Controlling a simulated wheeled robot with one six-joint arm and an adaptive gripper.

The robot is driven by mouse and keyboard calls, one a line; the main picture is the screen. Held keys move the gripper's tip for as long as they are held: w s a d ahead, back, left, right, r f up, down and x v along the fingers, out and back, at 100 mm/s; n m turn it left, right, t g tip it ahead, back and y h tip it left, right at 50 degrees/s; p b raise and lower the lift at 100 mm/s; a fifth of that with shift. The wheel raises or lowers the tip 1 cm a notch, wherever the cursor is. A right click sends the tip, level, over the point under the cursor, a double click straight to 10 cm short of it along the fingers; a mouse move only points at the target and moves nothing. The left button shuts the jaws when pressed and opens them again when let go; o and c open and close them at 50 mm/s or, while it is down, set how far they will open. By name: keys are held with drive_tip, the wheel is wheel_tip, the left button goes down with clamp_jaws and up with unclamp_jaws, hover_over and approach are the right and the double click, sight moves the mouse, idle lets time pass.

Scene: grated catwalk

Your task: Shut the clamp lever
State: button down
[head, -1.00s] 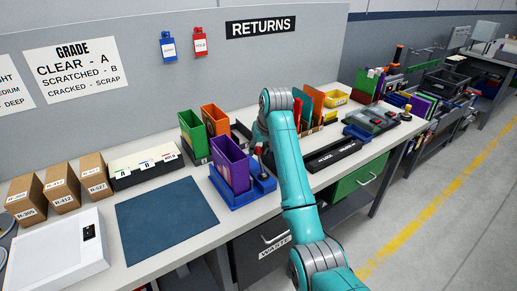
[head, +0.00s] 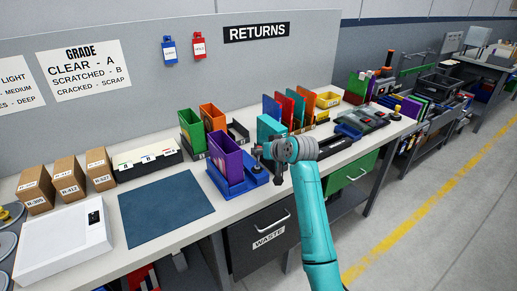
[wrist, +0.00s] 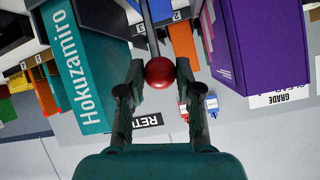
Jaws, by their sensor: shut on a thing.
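The clamp lever ends in a round red knob (wrist: 159,72) on a thin grey rod, seen in the wrist view. My gripper (wrist: 160,76) is shut on this knob, one finger on each side. In the head view my gripper (head: 276,168) is at the right end of the blue clamp base (head: 232,190), and it hides the lever and knob. A purple case (head: 225,158) stands upright in the blue base. It shows large at the right of the wrist view (wrist: 262,45). The lever's lower end is hidden.
A teal case (head: 268,127) stands just behind my gripper. Green (head: 191,128) and orange (head: 212,118) cases stand behind the base. A dark blue mat (head: 166,212) lies clear to the left. A long black bar and grey tray (head: 358,122) are to the right.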

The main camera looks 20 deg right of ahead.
drive_tip(key=shift+s+d+f+t, duration=0.2)
drive_tip(key=shift+s+f+t, duration=0.15)
drive_tip(key=shift+s, duration=0.25)
drive_tip(key=shift+s+d+f+t, duration=0.15)
drive_tip(key=shift+s+f+t, duration=0.05)
drive_tip(key=shift+s+t, duration=0.3)
drive_tip(key=shift+s+f, duration=0.1)
drive_tip(key=shift+f, duration=0.05)
drive_tip(key=c, duration=0.8)
unclamp_jaws()
drive_tip(key=v, duration=1.2)
drive_tip(key=shift+d, duration=0.25)
